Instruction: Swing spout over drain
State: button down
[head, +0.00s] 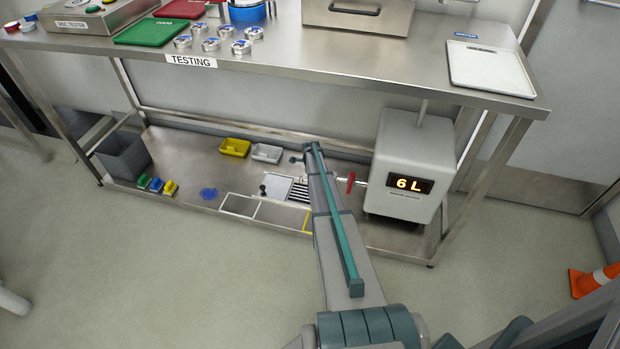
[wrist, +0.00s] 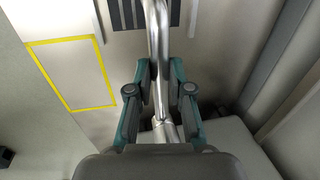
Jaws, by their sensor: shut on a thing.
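The spout (wrist: 158,35) is a shiny metal pipe. In the wrist view it runs from the top edge down between my fingers to a collar near my palm. My gripper (wrist: 158,80) is shut on the pipe, one teal-edged finger on each side. The drain (head: 300,192) is a slotted grate in the lower shelf, partly covered by my arm in the head view. Its dark slots (wrist: 128,14) show at the top of the wrist view, and the pipe crosses in front of them. The spout's mouth is out of view, so I cannot tell whether it is over the drain.
A grey dispenser (head: 412,150) reading "6 L" stands right of my arm, with a red handle (head: 351,182) on its left. A yellow-outlined square (wrist: 45,42) lies left of the pipe. The tabletop (head: 280,70) overhangs the shelf.

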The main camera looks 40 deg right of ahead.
jog(key=c, duration=1.1)
grip_release()
jog(key=shift+o, duration=0.2)
jog(key=shift+r, duration=0.1)
notch_tip(320, 180, up, 12)
jog(key=s+a, duration=0.1)
jog(key=shift+s+a+f, duration=0.2)
jog(key=shift+s+a, duration=0.1)
jog(key=shift+a, duration=0.05)
